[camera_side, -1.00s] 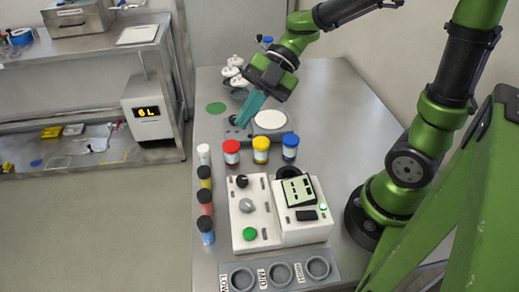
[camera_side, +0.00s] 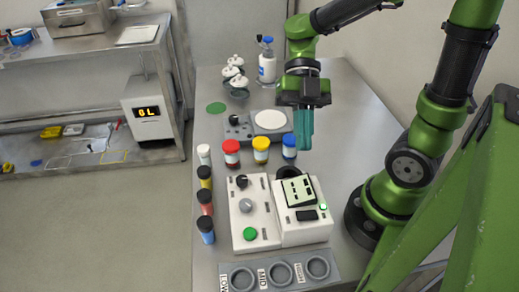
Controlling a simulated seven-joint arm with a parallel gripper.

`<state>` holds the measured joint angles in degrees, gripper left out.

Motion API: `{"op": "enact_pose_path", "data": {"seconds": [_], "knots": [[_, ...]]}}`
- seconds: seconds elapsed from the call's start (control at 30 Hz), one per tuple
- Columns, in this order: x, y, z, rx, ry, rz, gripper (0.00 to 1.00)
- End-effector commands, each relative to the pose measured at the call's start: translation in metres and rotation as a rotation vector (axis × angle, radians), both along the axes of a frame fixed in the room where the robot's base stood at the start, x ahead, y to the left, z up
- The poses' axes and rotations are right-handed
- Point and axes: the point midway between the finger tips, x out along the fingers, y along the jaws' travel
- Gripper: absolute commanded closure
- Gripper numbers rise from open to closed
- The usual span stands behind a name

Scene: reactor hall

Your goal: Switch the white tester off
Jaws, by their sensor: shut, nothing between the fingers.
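A white two-part device (camera_side: 272,229) stands on the steel table. Its left part carries a black knob (camera_side: 241,181), a grey knob (camera_side: 246,205) and a green button (camera_side: 250,233). Its right part has a pale display panel (camera_side: 298,191), a dark rectangle below it and a small lit green lamp (camera_side: 323,206). I cannot tell which part is the tester. My gripper (camera_side: 304,146) has teal fingers, pointing down and shut, with nothing held. It is above the table behind the device, apart from it and close to the blue-capped jar.
Red-capped (camera_side: 231,152), yellow-capped (camera_side: 261,149) and blue-capped (camera_side: 289,147) jars stand behind the device. Several small jars line the left edge. A grey holder (camera_side: 250,265) with cups lies in front. A grey unit with a white disc (camera_side: 269,119) is behind. The table's right rear is clear.

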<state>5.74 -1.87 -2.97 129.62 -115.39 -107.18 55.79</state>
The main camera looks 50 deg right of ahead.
Motion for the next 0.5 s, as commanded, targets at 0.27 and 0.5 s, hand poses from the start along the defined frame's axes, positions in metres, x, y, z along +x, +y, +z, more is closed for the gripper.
{"op": "enact_pose_path", "data": {"seconds": [0.27,0.5], "knots": [[-0.026,0.033,-0.040,0.000,0.005,0.006,1.00],[-0.036,0.052,-0.076,-0.001,0.006,0.001,1.00]]}}
